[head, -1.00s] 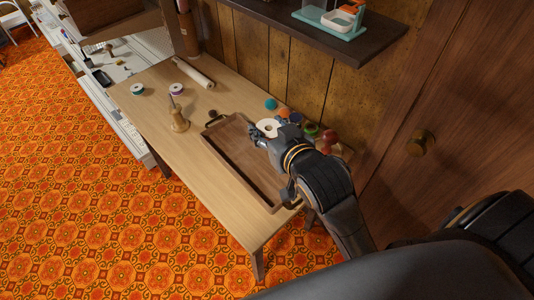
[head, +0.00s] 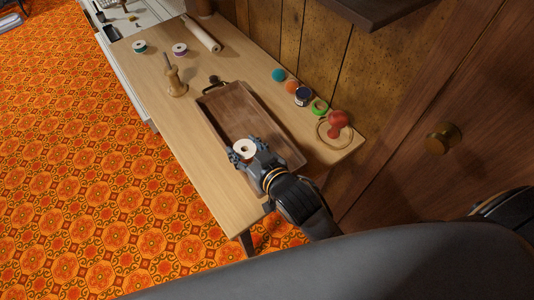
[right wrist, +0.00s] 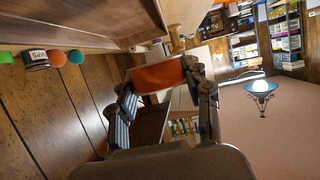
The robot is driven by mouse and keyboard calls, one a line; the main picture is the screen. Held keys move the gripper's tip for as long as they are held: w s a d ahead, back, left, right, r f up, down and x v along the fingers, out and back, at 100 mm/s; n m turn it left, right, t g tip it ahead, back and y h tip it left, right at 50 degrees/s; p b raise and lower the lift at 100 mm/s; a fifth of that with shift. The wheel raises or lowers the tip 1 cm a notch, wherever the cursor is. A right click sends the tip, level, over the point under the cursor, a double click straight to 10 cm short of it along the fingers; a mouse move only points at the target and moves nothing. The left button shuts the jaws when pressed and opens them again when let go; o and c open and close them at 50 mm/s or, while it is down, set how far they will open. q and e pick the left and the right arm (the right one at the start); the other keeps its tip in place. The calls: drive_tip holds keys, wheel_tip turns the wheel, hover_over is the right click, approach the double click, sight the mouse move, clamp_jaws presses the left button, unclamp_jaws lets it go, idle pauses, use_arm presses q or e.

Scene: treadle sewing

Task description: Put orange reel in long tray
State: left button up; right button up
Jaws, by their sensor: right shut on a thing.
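The orange reel (head: 244,147) shows its pale round end with a dark centre hole in the head view. In the right wrist view its orange side (right wrist: 158,76) sits between the fingers. My right gripper (head: 247,155) is shut on it, over the near half of the long tray. The long tray (head: 228,108) is a brown wooden rectangle with raised rims and a dark handle at its far end. The reel hides part of the tray floor, so I cannot tell whether it touches it. My left gripper is not in view.
A wooden spool stand (head: 175,84) is left of the tray. Two reels lie farther back.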

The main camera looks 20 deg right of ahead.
drive_tip(key=d+f, duration=0.4)
drive_tip(key=w+d+f, duration=0.1)
drive_tip(key=d+f, duration=0.1)
drive_tip(key=shift+d+f, duration=0.3)
drive_tip(key=shift+f, duration=1.55)
drive_tip(key=shift+f+b, duration=0.15)
drive_tip(key=shift+b, duration=0.15)
drive_tip(key=o, duration=1)
drive_tip(key=shift+r, duration=0.25)
drive_tip(key=v, duration=1.2)
